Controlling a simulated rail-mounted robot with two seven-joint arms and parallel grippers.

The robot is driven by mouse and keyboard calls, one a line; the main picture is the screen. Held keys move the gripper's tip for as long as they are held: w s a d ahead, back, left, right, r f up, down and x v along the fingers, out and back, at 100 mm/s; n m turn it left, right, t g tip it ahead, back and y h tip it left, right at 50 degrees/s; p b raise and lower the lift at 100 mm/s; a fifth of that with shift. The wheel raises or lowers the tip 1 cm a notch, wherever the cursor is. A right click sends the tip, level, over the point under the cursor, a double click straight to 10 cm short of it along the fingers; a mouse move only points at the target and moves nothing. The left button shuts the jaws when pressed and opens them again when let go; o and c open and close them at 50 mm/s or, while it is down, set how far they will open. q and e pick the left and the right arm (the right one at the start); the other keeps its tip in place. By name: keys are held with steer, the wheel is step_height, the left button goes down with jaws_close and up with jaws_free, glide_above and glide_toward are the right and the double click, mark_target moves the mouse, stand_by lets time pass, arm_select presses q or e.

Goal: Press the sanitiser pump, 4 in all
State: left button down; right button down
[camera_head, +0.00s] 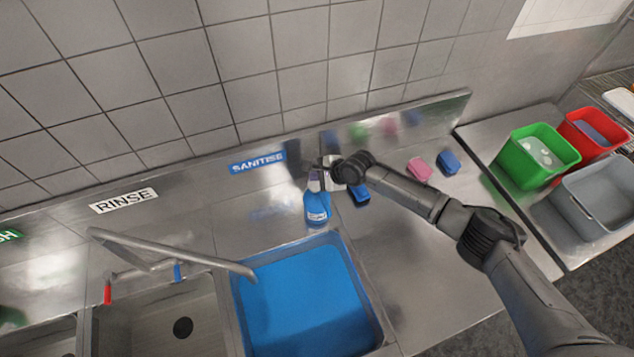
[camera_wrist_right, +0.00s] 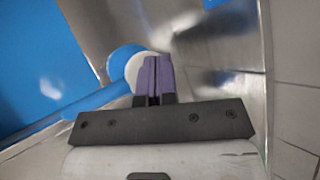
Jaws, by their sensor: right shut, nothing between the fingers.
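The blue sanitiser bottle (camera_head: 317,210) stands upright on the steel counter behind the blue-filled sink. My right gripper (camera_head: 315,180) is at the top of the bottle, its fingers shut and empty. In the right wrist view the purple fingertips (camera_wrist_right: 153,62) overlap a white and blue round pump top (camera_wrist_right: 131,62). A blue bar, perhaps its spout (camera_wrist_right: 95,101), runs to the lower left. The gripper hides part of the pump head. I cannot tell whether the fingertips touch it or how far down it is. My left gripper is not in view.
The blue-filled sink (camera_head: 378,322) lies in front of the bottle. A tap (camera_head: 175,252) reaches over from the left. A dark blue item (camera_head: 361,195), a pink sponge (camera_head: 419,169) and a blue sponge (camera_head: 448,162) lie to the right. Green (camera_head: 560,172), red and grey tubs stand further right.

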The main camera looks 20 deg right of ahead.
steer(key=shift+f, duration=0.1)
stand_by(0.3)
steer(key=shift+f, duration=0.3)
steer(key=shift+f, duration=0.1)
stand_by(0.5)
